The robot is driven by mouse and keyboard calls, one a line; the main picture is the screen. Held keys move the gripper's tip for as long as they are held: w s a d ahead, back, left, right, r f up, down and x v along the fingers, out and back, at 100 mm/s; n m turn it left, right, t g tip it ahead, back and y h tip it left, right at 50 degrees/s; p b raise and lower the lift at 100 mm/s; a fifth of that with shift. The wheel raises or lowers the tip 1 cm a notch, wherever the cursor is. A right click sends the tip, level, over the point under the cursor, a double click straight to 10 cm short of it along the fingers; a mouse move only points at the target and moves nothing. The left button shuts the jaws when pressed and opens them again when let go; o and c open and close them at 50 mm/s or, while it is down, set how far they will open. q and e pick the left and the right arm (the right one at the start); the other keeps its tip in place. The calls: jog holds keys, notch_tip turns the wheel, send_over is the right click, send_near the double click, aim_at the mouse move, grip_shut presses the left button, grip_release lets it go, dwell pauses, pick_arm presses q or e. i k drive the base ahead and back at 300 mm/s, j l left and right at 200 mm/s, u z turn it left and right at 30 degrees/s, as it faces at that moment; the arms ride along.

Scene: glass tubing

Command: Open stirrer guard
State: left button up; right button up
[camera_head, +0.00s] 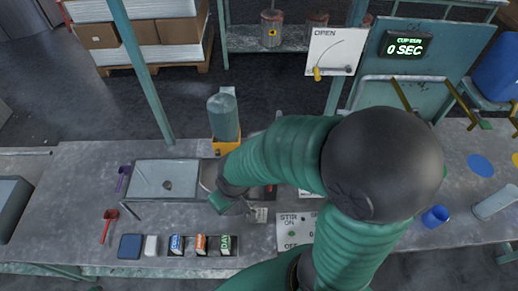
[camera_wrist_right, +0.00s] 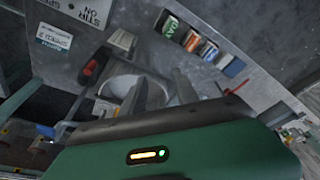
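My right arm, green with a black joint, bends over the bench and hides much of the stirrer area in the head view. My right gripper (camera_head: 232,203) points down-left beside the stirrer panel (camera_head: 290,232), marked STIR. In the right wrist view the two fingers of the right gripper (camera_wrist_right: 160,88) are apart with nothing between them. A pale round vessel or ring (camera_wrist_right: 118,86) lies beyond the fingers, partly hidden by them. A red and black handle (camera_wrist_right: 93,66) is beside it, left of the fingers. I cannot tell which part is the guard. My left gripper is out of view.
A metal tray (camera_head: 165,180) lies left of the gripper. Several labelled blocks (camera_head: 200,244) stand in a rack at the front edge. A teal cylinder on a yellow base (camera_head: 224,118) stands behind. A blue cup (camera_head: 435,215) is at right.

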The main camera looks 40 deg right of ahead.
aim_at(229, 147)
jog(key=l+z, duration=0.1)
jog(key=z, duration=0.85)
jog(key=k+l+z, duration=0.15)
jog(key=z, duration=0.25)
